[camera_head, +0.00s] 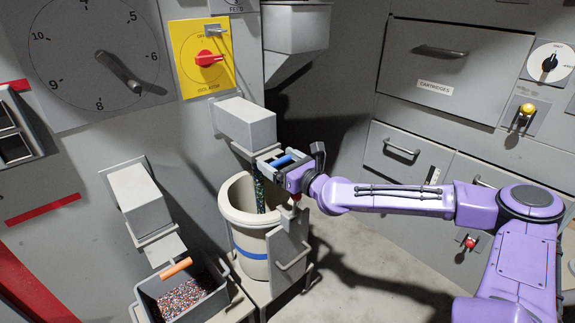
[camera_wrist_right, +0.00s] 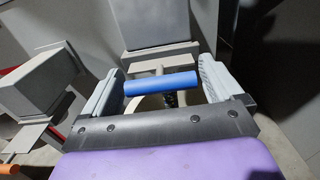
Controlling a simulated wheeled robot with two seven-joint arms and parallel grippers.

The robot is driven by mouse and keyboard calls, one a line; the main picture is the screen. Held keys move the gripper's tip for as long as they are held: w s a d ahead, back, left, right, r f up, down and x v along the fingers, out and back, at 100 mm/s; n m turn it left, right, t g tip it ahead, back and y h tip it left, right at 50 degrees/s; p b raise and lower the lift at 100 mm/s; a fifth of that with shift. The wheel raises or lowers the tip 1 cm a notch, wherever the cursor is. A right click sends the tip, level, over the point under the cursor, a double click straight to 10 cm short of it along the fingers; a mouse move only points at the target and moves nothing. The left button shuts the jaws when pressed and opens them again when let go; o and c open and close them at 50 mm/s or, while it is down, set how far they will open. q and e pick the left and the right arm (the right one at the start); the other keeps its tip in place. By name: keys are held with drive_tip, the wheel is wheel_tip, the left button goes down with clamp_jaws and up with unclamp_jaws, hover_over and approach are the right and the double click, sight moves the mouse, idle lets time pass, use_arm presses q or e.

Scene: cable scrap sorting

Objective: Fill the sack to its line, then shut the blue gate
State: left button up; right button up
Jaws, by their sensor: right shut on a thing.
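The cream sack (camera_head: 272,258) stands open under the grey chute (camera_head: 246,122), with a blue line (camera_head: 250,254) around its outside. A dark, speckled stream (camera_head: 259,192) drops from the chute into the sack. The level inside is hidden by the rim. My right gripper (camera_head: 285,161) is at the chute's mouth, shut on the blue gate handle (camera_head: 283,160). In the right wrist view the blue handle (camera_wrist_right: 160,84) lies crosswise between the fingers. My left gripper is not in view.
At lower left, a second chute (camera_head: 138,200) with an orange handle (camera_head: 175,267) stands over a grey bin (camera_head: 226,292) of mixed granules. A stand with a metal handle (camera_head: 293,257) is beside the sack. A yellow isolator panel (camera_head: 195,75) and grey drawers (camera_head: 440,70) are behind.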

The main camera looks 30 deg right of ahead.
drive_tip(key=shift+w, duration=0.1)
drive_tip(key=o, duration=1.2)
drive_tip(key=shift+c, duration=0.2)
drive_tip(key=shift+s, duration=0.3)
drive_tip(key=s+d+p, duration=0.1)
drive_tip(key=s+p, duration=0.3)
drive_tip(key=s, duration=0.5)
drive_tip(key=shift+s+d, duration=0.3)
drive_tip(key=shift+s, duration=0.05)
